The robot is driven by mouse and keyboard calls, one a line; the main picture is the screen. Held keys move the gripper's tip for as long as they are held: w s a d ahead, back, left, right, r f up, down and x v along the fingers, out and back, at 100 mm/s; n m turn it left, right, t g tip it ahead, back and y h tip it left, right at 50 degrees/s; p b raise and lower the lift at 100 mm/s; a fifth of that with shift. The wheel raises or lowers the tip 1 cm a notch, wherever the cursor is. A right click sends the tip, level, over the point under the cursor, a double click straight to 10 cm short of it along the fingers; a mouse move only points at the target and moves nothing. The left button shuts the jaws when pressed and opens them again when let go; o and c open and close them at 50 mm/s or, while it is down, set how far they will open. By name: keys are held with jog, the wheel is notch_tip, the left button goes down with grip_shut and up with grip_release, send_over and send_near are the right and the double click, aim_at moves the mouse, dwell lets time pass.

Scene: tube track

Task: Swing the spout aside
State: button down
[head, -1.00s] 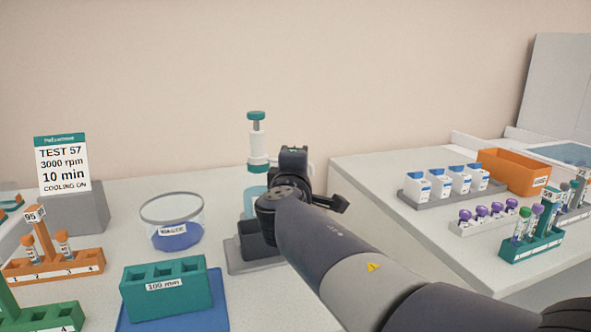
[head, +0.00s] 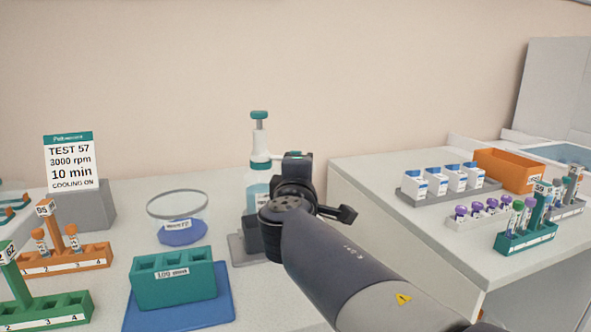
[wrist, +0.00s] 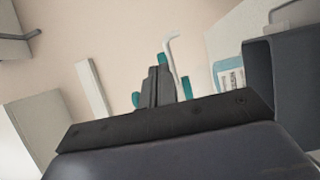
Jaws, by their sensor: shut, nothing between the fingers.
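The dispenser bottle stands at the back of the bench, with a teal top knob, a white pump barrel (head: 259,142) and a pale blue body (head: 257,184). My wrist hides its right side and the spout in the head view. In the wrist view a thin white bent tube (wrist: 173,52), which looks like the spout, rises just behind my fingers. My gripper (wrist: 158,72) is shut and empty, with its fingertips near this tube. I cannot tell whether they touch it.
A clear tub (head: 179,217), a teal block (head: 173,278) on a blue mat, and orange (head: 60,256) and green (head: 52,312) racks fill the left bench. The right bench holds white bottles, several purple-capped tubes and an orange bin (head: 511,170).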

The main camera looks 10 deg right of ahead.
jog(key=s+d, duration=0.2)
jog(key=s, duration=0.5)
jog(key=shift+r, duration=0.1)
